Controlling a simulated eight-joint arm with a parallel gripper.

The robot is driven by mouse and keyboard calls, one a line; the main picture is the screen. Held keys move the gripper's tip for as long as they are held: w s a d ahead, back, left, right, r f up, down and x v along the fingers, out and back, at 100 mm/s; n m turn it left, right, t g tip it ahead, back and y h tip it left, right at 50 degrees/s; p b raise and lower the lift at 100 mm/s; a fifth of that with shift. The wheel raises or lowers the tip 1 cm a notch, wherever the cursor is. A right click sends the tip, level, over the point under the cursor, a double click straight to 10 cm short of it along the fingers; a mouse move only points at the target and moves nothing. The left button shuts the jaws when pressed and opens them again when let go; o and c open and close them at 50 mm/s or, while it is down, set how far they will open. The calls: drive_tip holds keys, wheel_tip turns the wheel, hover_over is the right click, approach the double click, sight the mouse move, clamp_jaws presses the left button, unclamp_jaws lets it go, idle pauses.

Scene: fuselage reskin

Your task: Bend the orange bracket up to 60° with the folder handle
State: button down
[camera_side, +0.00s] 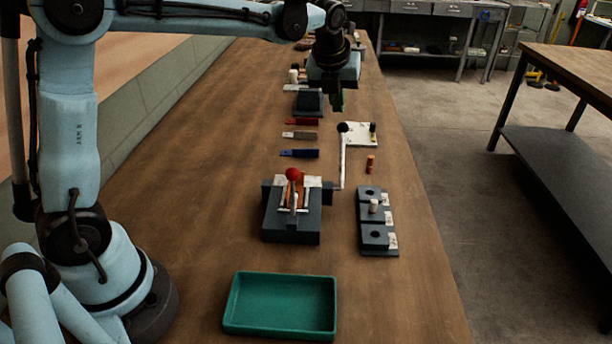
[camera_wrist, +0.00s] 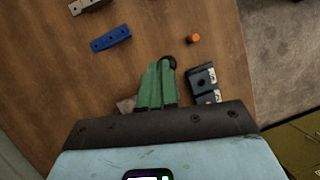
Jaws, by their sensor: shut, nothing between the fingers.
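The folder (camera_side: 291,222) is a dark block with pale plates on the bench, and a red-knobbed lever stands on it. The orange bracket (camera_side: 300,190) sits in the folder, partly hidden by the lever; I cannot read its bend angle. The folder handle (camera_side: 342,160) is a pale upright rod at the folder's right side, topped by a black ball. My gripper (camera_side: 337,106) points down just above the ball, with its green fingers shut and empty. In the wrist view, the black ball (camera_wrist: 169,61) shows right at my fingertips (camera_wrist: 160,66); contact cannot be told.
A dark stepped block with holes (camera_side: 374,238) stands right of the folder, near an orange-brown peg (camera_side: 370,164). Blue (camera_side: 300,153), grey (camera_side: 300,135) and red (camera_side: 302,121) strips lie behind the folder. A green tray (camera_side: 232,304) lies in front. A white plate (camera_side: 363,140) lies behind the handle.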

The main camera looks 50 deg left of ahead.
wheel_tip(320, 180, up, 11)
drive_tip(key=a, duration=0.3)
drive_tip(key=shift+w+f, duration=0.2)
drive_tip(key=shift+w, duration=0.05)
drive_tip(key=shift+d+f, duration=0.1)
drive_tip(key=d+f, duration=0.1)
drive_tip(key=f, duration=0.7)
drive_tip(key=d+f, duration=0.1)
drive_tip(key=f, duration=0.3)
drive_tip(key=shift+w+d, duration=0.2)
drive_tip(key=shift+d, duration=0.1)
drive_tip(key=shift+w+f, duration=0.15)
drive_tip(key=shift+f, duration=0.3)
drive_tip(key=shift+r, duration=0.1)
